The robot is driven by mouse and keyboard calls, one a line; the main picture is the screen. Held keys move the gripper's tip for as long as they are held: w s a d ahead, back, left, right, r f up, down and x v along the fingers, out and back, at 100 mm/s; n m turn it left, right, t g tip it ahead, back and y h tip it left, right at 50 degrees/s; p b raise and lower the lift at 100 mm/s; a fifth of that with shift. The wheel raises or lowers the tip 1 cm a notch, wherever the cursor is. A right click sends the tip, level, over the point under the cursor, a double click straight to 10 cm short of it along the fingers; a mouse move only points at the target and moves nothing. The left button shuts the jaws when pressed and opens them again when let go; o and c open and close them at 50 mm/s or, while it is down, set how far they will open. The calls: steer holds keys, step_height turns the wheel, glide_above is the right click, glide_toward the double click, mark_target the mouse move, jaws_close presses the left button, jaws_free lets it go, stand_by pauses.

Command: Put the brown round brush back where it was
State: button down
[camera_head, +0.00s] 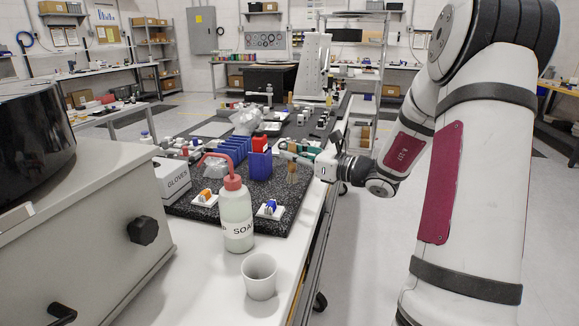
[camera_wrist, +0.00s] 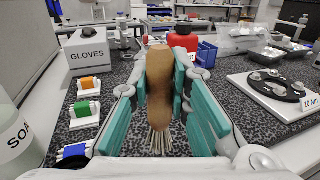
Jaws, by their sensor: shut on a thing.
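The brown round brush (camera_wrist: 160,90) stands about upright in the wrist view, its rounded handle up and its pale bristles down. My gripper (camera_wrist: 160,88) is shut on it, with a teal pad on each side of the handle. In the head view my gripper (camera_head: 293,153) is over the right part of the black speckled mat (camera_head: 215,212), and the brush (camera_head: 292,173) shows as a small brown upright shape. I cannot tell whether the bristles touch the mat. No holder or marked place for the brush is clear to me.
Blue bins (camera_head: 259,165) and a red-topped thing (camera_head: 260,143) stand left of the gripper. A GLOVES box (camera_head: 173,180), a SOAP bottle (camera_head: 236,210) and a cup (camera_head: 259,277) are nearer. A white plate marked 10 Nm (camera_wrist: 262,88) lies right of the brush.

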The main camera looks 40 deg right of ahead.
mark_target(290, 165)
steer(key=shift+w, duration=0.5)
steer(key=shift+w+d+f+b, duration=0.1)
steer(key=shift+w+f+b, duration=0.1)
steer(key=shift+f, duration=0.7)
steer(key=shift+w+f+b, duration=0.1)
steer(key=shift+f+b, duration=0.1)
steer(key=shift+f, duration=0.7)
steer(key=shift+f, duration=0.2)
steer(key=c, duration=1.5)
jaws_free()
steer(key=shift+r, duration=0.1)
